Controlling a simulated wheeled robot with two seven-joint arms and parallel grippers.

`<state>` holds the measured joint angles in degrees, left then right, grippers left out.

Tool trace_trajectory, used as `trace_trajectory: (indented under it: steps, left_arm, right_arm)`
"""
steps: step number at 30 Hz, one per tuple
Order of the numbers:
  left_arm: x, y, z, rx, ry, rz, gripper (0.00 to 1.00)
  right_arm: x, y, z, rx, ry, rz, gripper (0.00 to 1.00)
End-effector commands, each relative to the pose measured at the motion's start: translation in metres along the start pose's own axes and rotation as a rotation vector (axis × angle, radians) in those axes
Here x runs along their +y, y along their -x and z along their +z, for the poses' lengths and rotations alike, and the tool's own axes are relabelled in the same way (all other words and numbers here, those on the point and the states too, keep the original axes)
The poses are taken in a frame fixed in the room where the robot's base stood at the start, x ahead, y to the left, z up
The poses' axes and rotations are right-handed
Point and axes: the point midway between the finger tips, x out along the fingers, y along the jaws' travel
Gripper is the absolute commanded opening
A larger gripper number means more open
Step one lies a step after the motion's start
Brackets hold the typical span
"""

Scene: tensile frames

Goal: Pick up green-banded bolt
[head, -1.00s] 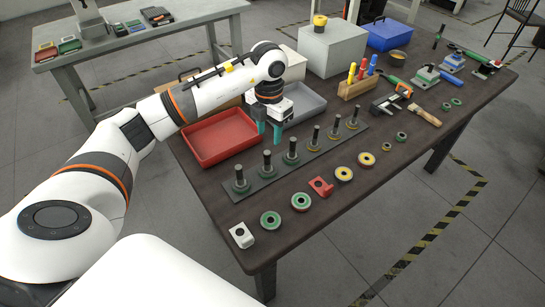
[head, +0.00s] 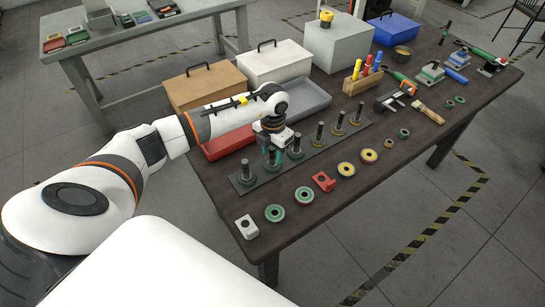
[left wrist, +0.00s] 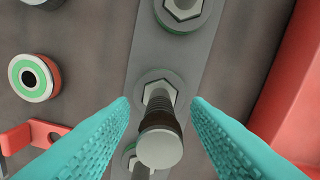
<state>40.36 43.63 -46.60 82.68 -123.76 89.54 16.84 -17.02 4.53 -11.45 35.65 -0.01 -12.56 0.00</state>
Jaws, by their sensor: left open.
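A dark strip (head: 327,144) on the table holds a row of upright bolts. The near-left bolts have green bands at their bases and the far-right ones yellow. My left gripper (head: 274,156) is open, pointing down over the second bolt from the near end, which it largely hides. In the left wrist view, that bolt (left wrist: 160,148) stands between the open teal fingers (left wrist: 160,103), with a visible gap on each side. A green-banded neighbour (left wrist: 183,10) is at the top, and another is partly hidden below. My right gripper is not in view.
A red tray (head: 228,143) lies close behind the strip; its wall (left wrist: 290,90) is near the right finger. Green rings (head: 275,212), a red block (head: 323,181) and a white block (head: 246,227) lie in front. Boxes stand behind.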

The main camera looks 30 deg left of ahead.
Motion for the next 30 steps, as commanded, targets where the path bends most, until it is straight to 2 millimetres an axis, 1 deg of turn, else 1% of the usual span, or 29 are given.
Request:
trace_trajectory:
  steps: [1, 2, 9, 17, 20, 23, 30]
  left_arm:
    - [0.0, 0.0, 0.0, 0.0, 0.0, 0.0, 0.43]
    - [0.0, 0.0, 0.0, 0.0, 0.0, 0.0, 0.4]
    - [0.0, 0.0, 0.0, 0.0, 0.0, 0.0, 0.01]
    - [0.0, 0.001, -0.001, 0.002, 0.0, 0.001, 0.0]
    - [0.0, 0.004, -0.001, 0.003, 0.0, 0.0, 0.0]
    - [0.0, 0.016, -0.002, 0.005, -0.001, 0.0, 0.0]
    - [-0.001, 0.064, -0.002, 0.007, 0.0, -0.001, 0.0]
  right_arm:
    - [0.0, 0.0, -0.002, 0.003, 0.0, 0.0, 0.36]
    - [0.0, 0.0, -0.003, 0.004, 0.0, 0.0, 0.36]
    - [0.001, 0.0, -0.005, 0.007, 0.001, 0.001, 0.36]
    - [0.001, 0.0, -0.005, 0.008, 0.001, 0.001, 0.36]
    - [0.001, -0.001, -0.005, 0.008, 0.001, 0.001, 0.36]
    - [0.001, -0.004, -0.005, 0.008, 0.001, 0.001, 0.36]
    - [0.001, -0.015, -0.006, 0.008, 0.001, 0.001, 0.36]
